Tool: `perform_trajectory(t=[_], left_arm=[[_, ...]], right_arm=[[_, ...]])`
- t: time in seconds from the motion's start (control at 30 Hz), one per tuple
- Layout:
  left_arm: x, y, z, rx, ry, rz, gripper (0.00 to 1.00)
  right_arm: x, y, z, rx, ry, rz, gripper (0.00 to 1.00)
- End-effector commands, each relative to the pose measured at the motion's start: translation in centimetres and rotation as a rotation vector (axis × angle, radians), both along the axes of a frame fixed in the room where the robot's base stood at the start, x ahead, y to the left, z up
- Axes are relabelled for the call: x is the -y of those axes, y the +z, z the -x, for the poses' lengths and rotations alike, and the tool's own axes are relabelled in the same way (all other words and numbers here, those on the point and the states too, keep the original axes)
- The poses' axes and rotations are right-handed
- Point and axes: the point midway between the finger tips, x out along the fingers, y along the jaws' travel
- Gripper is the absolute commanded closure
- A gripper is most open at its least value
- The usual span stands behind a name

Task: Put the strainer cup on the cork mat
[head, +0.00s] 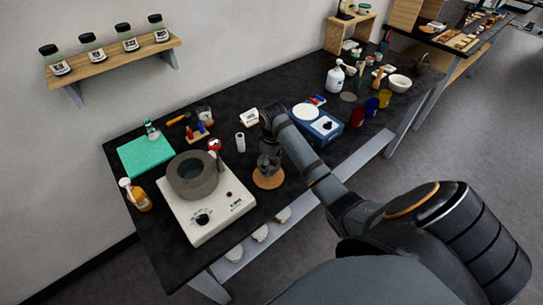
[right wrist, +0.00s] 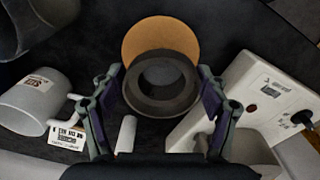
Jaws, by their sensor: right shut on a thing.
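The strainer cup (right wrist: 160,101) is a dark grey, round cup with an open top. My right gripper (right wrist: 159,93) is shut on it, with a finger on either side. In the head view my right gripper (head: 268,158) is over the cork mat, and the cup is dark and partly hidden there. The cork mat (right wrist: 160,32) is a round, tan disc lying on the black bench; it also shows in the head view (head: 268,181). The cup covers part of the mat in the wrist view; I cannot tell whether they touch. My left gripper is out of view.
A white hot plate (head: 222,214) carrying a thick dark ring stands left of the mat. A white cylinder (head: 240,142) stands close behind. A blue scale (head: 318,126) is to the right. A white mug (right wrist: 28,105) shows in the wrist view. The bench's front edge is near the mat.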

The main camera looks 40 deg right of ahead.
Motion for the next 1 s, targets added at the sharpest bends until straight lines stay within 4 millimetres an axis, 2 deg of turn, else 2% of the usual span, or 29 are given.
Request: perform_trajectory(t=[0.07,0.2,0.3,0.67,0.7,0.87,1.0], left_arm=[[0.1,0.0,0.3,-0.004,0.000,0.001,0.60],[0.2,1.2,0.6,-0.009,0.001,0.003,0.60],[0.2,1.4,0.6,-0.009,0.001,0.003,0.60],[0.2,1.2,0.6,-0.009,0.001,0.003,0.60],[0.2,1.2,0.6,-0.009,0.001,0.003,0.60],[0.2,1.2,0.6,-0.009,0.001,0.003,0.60],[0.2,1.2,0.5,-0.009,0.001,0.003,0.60]], right_arm=[[0.1,-0.3,-0.2,-0.001,0.000,0.000,0.54],[0.0,-2.3,-0.2,-0.004,0.000,-0.001,0.54],[0.1,-3.3,-0.3,-0.002,0.001,0.001,0.54],[0.1,-3.9,-0.3,-0.001,0.000,0.000,0.54],[0.1,-4.0,-0.3,0.000,0.000,0.001,0.24],[0.1,-3.9,-0.3,0.000,0.000,0.001,0.03],[0.1,-3.9,-0.3,0.000,0.000,0.001,0.03]])
